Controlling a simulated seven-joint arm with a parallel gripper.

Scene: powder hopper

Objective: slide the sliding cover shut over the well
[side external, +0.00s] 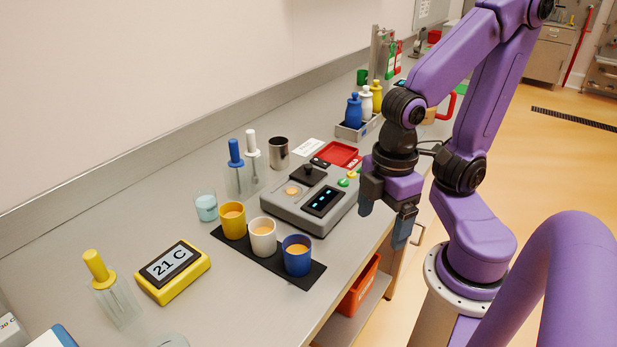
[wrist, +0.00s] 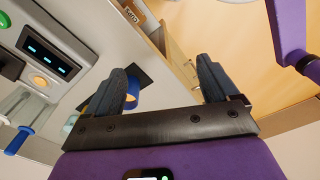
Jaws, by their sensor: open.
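A grey powder hopper unit (side external: 285,213) stands on the bench, with a dark display panel on its sloped face. Its round well (side external: 292,190) shows tan powder and is uncovered. The dark sliding cover with a black knob (side external: 308,173) sits beside the well, on its far side. In the wrist view the well (wrist: 39,82) is at the left and the dark knob (wrist: 11,66) is at the left edge, partly cut off.
Yellow (side external: 232,222), white (side external: 262,238) and blue (side external: 297,257) cups stand on a black mat in front of the unit. A red tray (side external: 340,153) and a steel cup (side external: 279,152) are behind it. Blue- and white-handled tools (side external: 236,155) stand left. A yellow thermometer box (side external: 172,272) is nearer.

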